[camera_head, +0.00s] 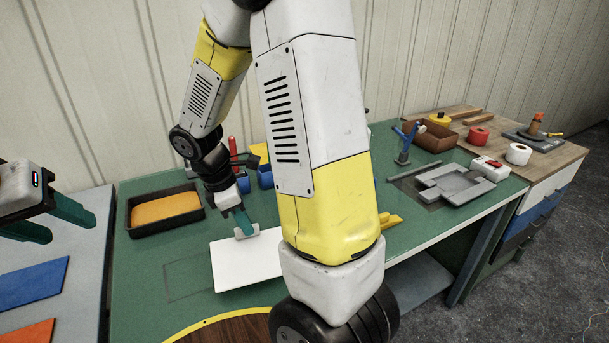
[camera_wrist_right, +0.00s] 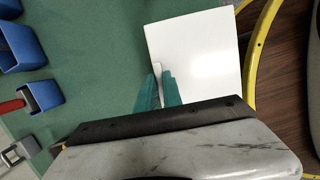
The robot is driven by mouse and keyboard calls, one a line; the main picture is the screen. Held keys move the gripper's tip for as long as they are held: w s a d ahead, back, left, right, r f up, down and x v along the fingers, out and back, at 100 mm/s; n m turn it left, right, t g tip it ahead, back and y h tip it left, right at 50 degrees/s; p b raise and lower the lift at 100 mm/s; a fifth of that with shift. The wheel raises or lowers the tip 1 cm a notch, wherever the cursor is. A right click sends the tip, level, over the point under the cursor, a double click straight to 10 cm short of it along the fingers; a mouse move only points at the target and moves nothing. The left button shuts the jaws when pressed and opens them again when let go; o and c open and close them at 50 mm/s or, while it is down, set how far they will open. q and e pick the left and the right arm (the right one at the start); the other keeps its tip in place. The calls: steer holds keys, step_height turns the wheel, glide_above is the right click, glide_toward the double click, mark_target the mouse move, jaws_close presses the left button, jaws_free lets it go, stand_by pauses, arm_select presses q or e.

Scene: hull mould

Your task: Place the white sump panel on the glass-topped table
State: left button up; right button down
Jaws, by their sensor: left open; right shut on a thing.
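The white sump panel (camera_head: 240,265) is a flat white plate with a small raised grip, over the green bench beside a faint rectangular outline. It also shows in the wrist view (camera_wrist_right: 197,50). My right gripper (camera_head: 243,226) is shut on the panel's grip; its green fingers also show in the wrist view (camera_wrist_right: 160,88). I cannot tell whether the panel touches the bench. My left gripper (camera_head: 48,222) is open and empty at the left, above a pale grey-topped table (camera_head: 80,245). I cannot tell whether that top is glass.
The grey-topped table carries a blue panel (camera_head: 32,284) and an orange panel (camera_head: 30,333). A black tray with orange contents (camera_head: 165,208) stands on the green bench (camera_head: 140,285). A yellow-rimmed wooden surface (camera_head: 228,328) lies near the panel. My right arm hides the bench's middle.

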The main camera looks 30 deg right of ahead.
steer(key=shift+s+r+n, duration=0.1)
steer(key=shift+s+n, duration=0.3)
steer(key=shift+n, duration=0.4)
steer(key=shift+w+a+f, duration=0.85)
steer(key=shift+w+a, duration=0.6)
steer(key=shift+a, duration=0.8)
steer(key=shift+w+a+f, duration=0.85)
steer(key=shift+w+a, duration=0.65)
steer(key=shift+a, duration=0.8)
steer(key=shift+w+a+f, duration=0.85)
steer(key=shift+w+a, duration=0.6)
steer(key=shift+a, duration=0.8)
steer(key=shift+f, duration=0.15)
steer(key=c, duration=1.5)
jaws_free()
